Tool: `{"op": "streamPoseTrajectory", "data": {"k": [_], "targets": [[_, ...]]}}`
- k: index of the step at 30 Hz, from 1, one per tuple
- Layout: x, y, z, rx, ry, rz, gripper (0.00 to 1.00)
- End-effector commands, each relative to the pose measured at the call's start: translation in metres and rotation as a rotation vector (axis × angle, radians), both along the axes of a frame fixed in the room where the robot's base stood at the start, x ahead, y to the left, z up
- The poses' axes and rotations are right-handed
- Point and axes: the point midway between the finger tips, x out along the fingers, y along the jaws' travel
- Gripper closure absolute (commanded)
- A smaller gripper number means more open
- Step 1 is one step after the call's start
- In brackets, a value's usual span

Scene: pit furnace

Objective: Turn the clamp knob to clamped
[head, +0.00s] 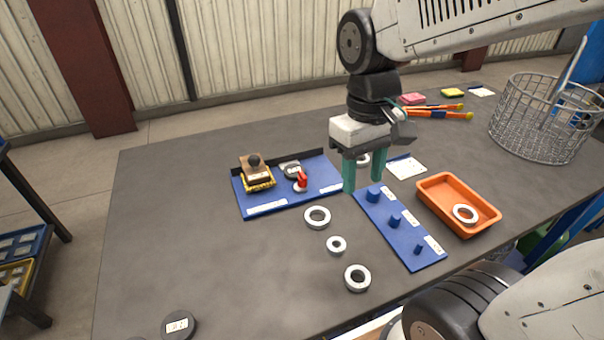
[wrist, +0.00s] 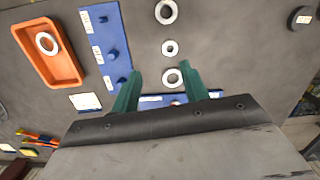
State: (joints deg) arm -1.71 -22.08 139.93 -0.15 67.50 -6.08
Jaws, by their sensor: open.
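A blue fixture board (head: 224,199) with a black back edge lies on the grey table. A small red knob (head: 302,180) on a pale round base stands on its right half; its set position cannot be read. Left of it on the board is a wooden block (head: 256,172) with a dark round knob, on a yellow base. My gripper (head: 361,183) is open, pointing down, to the right of the red knob and apart from it. In the wrist view the open gripper (wrist: 161,72) hides most of the fixture board.
White rings (head: 317,217) lie in front of the board. A blue peg board (head: 405,232) and an orange tray (head: 483,226) with a ring inside are at right. A wire basket (head: 543,118) stands at the far right.

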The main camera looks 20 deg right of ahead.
Motion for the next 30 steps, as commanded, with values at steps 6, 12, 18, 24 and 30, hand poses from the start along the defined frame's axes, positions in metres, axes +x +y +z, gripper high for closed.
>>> {"op": "streamPoseTrajectory", "data": {"k": [6,12,18,24,30], "targets": [[0.065,0.008,-0.031,0.025,0.053,0.24,0.55],[0.128,0.016,-0.067,0.06,0.056,0.535,0.55],[0.189,0.022,-0.092,0.079,-0.005,0.891,0.55],[0.212,0.024,-0.084,0.059,-0.077,1.119,0.55],[0.212,0.024,-0.095,0.06,-0.078,1.175,0.55]]}}
